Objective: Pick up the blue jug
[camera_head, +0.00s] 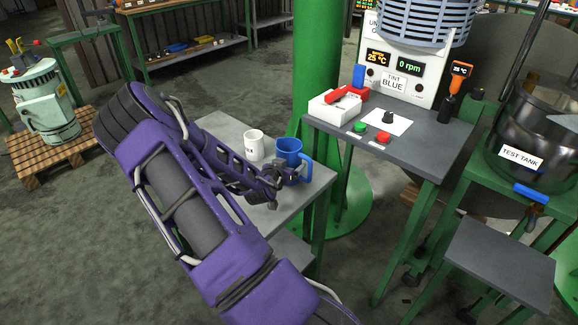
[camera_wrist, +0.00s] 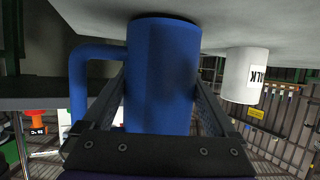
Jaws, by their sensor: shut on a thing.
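The blue jug (camera_head: 289,158) stands upright on the small grey table (camera_head: 305,200) in the head view, near its right edge. In the wrist view the blue jug (camera_wrist: 160,75) fills the middle, upside down in the picture, with its handle on the left. My gripper (camera_head: 277,180) reaches the jug from the front left. In the wrist view the fingers of my gripper (camera_wrist: 160,110) lie on both sides of the jug's body and are shut on it. I cannot tell whether the jug's base touches the table.
A white mug (camera_head: 254,146) stands just left of the jug; it also shows in the wrist view (camera_wrist: 243,75) with lettering. A green pillar (camera_head: 317,70) rises behind. A workbench (camera_head: 440,140) with buttons is to the right, beside a test tank (camera_head: 535,140).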

